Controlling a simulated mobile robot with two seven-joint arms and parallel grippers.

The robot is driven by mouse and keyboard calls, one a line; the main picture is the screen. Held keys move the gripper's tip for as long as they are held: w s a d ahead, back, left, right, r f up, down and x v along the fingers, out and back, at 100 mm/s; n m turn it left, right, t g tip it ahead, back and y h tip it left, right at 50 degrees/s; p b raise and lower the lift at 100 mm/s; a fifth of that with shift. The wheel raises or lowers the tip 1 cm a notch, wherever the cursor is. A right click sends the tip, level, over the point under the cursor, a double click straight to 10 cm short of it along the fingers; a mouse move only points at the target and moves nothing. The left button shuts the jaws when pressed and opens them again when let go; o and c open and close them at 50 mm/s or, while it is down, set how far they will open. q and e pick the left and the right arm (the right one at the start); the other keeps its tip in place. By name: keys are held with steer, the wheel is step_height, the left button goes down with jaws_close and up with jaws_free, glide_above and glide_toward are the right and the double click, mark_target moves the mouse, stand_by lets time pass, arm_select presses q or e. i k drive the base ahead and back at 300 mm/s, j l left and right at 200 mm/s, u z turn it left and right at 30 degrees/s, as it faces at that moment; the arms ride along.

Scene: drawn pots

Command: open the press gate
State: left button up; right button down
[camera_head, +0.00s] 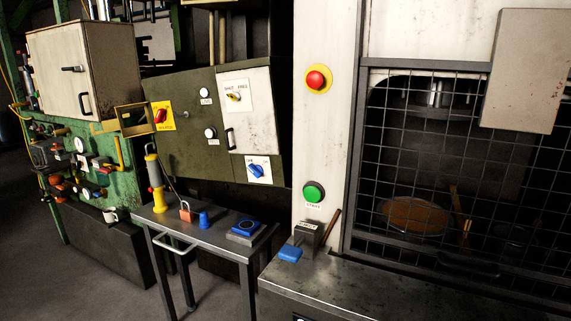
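The press gate (452,206) is a dark framed wire mesh panel on the right. It covers the opening of the pale press and reaches down to the metal ledge. A dark bar-shaped handle (468,266) shows low on the gate. Through the mesh I see a round brown disc (415,215) and a dark interior. A beige box (523,70) hides the gate's upper right part, and the picture's edge cuts off its right side. Neither of my grippers is in view.
The white column (323,130) carries a red button (316,80) and a green button (313,192). A grey box with a blue lever (291,254) stands on the ledge (335,290). A small table (205,238) holds several items, including a yellow tool (158,200).

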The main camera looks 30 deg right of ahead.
mark_target(496, 266)
steer(key=z, duration=1.8)
steer(key=j+u, duration=0.15)
steer(key=k+j, duration=0.05)
steer(key=j, duration=0.05)
